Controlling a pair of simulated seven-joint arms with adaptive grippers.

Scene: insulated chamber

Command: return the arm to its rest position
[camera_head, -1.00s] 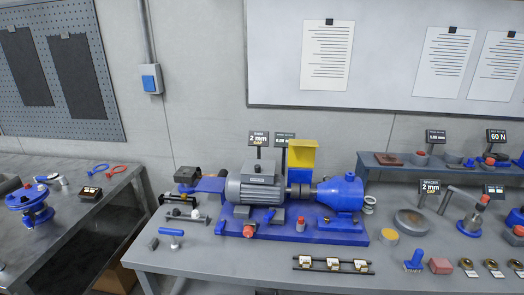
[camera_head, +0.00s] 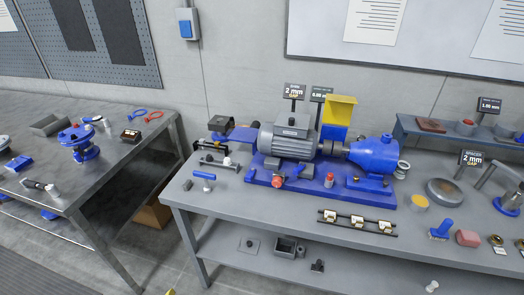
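Neither of my grippers shows clearly in the head view, and I see no arm reaching over the benches. A small yellow piece (camera_head: 170,292) shows at the bottom edge; I cannot tell what it is. The main bench (camera_head: 215,215) carries a grey motor (camera_head: 290,137) and a blue pump (camera_head: 375,155) on a blue baseplate (camera_head: 320,185). A yellow guard (camera_head: 340,110) stands upright between them.
A second bench (camera_head: 105,180) stands at the left with a blue valve (camera_head: 78,142) and a grey tray (camera_head: 50,125). A gap of floor separates the benches, with a brown box (camera_head: 153,213) in it. A rack of small parts (camera_head: 357,221) lies at the main bench's front.

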